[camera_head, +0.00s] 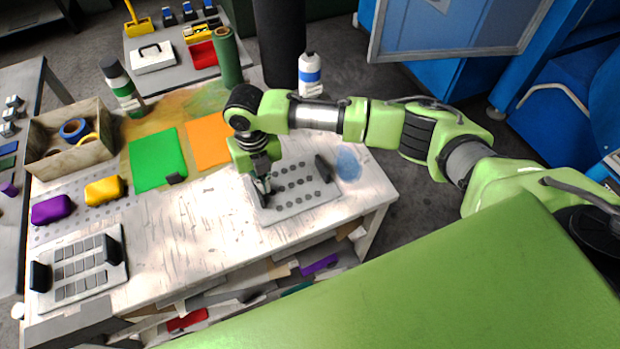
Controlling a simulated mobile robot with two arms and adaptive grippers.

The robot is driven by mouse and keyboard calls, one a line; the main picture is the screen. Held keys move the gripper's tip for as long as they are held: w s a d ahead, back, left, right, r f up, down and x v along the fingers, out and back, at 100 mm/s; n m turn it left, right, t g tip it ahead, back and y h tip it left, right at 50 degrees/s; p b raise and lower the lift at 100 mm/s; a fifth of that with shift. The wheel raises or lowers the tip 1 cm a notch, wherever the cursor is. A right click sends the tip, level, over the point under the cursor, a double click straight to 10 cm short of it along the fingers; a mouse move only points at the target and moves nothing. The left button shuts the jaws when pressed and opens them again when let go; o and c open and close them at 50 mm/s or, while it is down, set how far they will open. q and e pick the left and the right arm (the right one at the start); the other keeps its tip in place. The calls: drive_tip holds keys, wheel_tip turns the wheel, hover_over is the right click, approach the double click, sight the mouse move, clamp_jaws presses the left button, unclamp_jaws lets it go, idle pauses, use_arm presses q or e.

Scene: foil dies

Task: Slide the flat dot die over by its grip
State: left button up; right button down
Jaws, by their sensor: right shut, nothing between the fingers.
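The flat dot die (294,191) is a light grey plate with rows of dark round dots, lying on the worn white workbench (200,235). It has a dark upright grip at its right end (323,168) and one at its left end. My right gripper (264,190) is shut with nothing between its fingers, pointing down at the die's left end, next to the left grip. It partly hides that grip, and I cannot tell whether they touch. My left gripper is not in view.
A second die (76,268) with dark bars and two black grips lies at the front left. Green foil (157,160) and orange foil (208,141) lie behind. A wooden box (70,150), bottles and a green roll (228,58) stand farther back. Bare bench lies between the dies.

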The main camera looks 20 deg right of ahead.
drive_tip(key=shift+s+a, duration=0.1)
drive_tip(key=shift+a, duration=1.45)
drive_tip(key=shift+s+a+b, duration=0.1)
drive_tip(key=shift+a+b, duration=0.3)
drive_tip(key=shift+a, duration=2.3)
drive_tip(key=shift+s+a+b, duration=0.1)
drive_tip(key=shift+a+b, duration=1.1)
drive_tip(key=shift+a, duration=2.85)
drive_tip(key=shift+d, duration=0.1)
drive_tip(key=shift+d+p, duration=0.65)
drive_tip(key=shift+d, duration=0.05)
wheel_tip(320, 180, up, 9)
drive_tip(key=p, duration=0.7)
drive_tip(key=shift+p, duration=0.4)
